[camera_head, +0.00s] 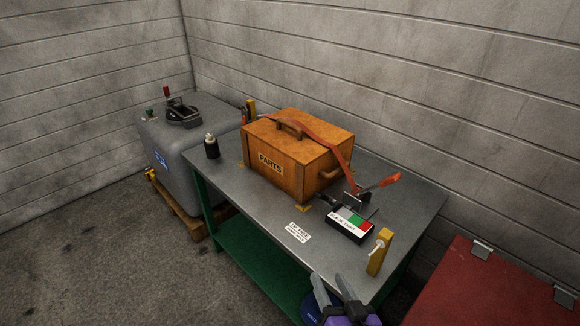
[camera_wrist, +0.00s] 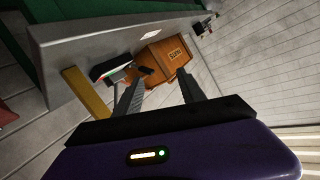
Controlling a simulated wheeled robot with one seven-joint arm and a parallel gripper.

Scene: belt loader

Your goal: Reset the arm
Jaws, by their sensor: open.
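My gripper (camera_head: 334,292) is at the bottom of the head view, in front of the metal workbench's near edge. In the wrist view its two dark fingers (camera_wrist: 160,92) stand apart with nothing between them. Beyond the fingertips, an orange wooden box (camera_head: 290,155) labelled PARTS sits on the workbench (camera_head: 235,192), with a red strap (camera_head: 325,137) over it. The box also shows in the wrist view (camera_wrist: 165,60). The gripper is apart from the box. Most of my arm is outside the head view.
A yellow post (camera_head: 377,255), a black, white, red and green box (camera_head: 350,224) and a red-handled clamp (camera_head: 376,187) stand at the bench's right. A dark bottle (camera_head: 211,147) stands at its left. A grey tank (camera_head: 190,135) is behind left, a red cabinet (camera_head: 470,290) at right. Floor at left is clear.

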